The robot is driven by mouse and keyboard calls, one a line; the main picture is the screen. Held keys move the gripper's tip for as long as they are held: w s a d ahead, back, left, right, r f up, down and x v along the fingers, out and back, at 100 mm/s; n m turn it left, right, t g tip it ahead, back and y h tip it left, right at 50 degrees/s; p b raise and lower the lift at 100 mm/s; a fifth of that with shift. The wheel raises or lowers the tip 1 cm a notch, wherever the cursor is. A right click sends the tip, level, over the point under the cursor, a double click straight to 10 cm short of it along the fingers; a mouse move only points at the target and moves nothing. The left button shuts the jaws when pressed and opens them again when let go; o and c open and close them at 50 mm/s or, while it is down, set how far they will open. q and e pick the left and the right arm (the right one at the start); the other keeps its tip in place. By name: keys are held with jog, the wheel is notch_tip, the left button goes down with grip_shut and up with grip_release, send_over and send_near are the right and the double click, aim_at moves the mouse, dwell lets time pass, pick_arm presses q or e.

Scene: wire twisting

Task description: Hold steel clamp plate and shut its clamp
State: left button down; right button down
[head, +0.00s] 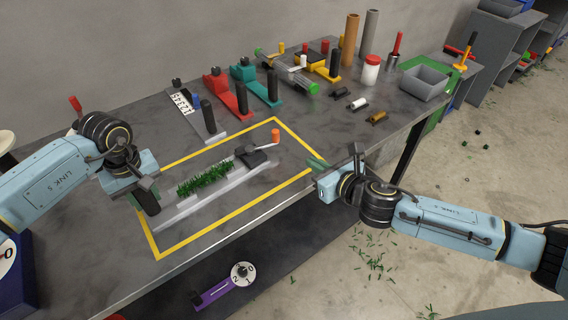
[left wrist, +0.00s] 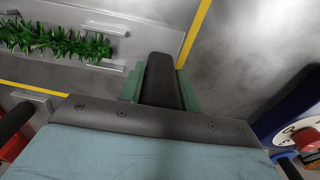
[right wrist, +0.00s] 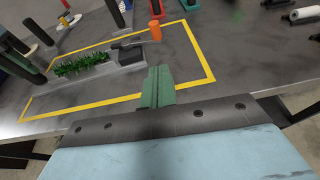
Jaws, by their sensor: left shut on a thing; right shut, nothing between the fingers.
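The steel clamp plate (head: 222,192) lies inside a yellow taped rectangle, with bristly green twisted wire (head: 204,179) along it. The plate also shows in the left wrist view (left wrist: 140,38). Its dark clamp (head: 252,157) is at the far right end, with a lever and orange knob (head: 275,134) raised beside it; the clamp also shows in the right wrist view (right wrist: 128,50). My left gripper (head: 143,194) is shut on the black handle (left wrist: 160,80) at the plate's near-left end.
Red and teal clamp tools (head: 228,92) and a numbered plate (head: 183,106) stand behind the taped area. A white jar with a red lid (head: 371,70) and a grey bin (head: 425,82) are at the back right. The table's front edge runs close below the taped rectangle.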

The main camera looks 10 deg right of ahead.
jog(key=shift+v, duration=0.95)
jog(key=shift+d, duration=0.1)
pick_arm(q)
jog(key=c, duration=0.9)
grip_release()
pick_arm(e)
jog(key=shift+w, duration=0.1)
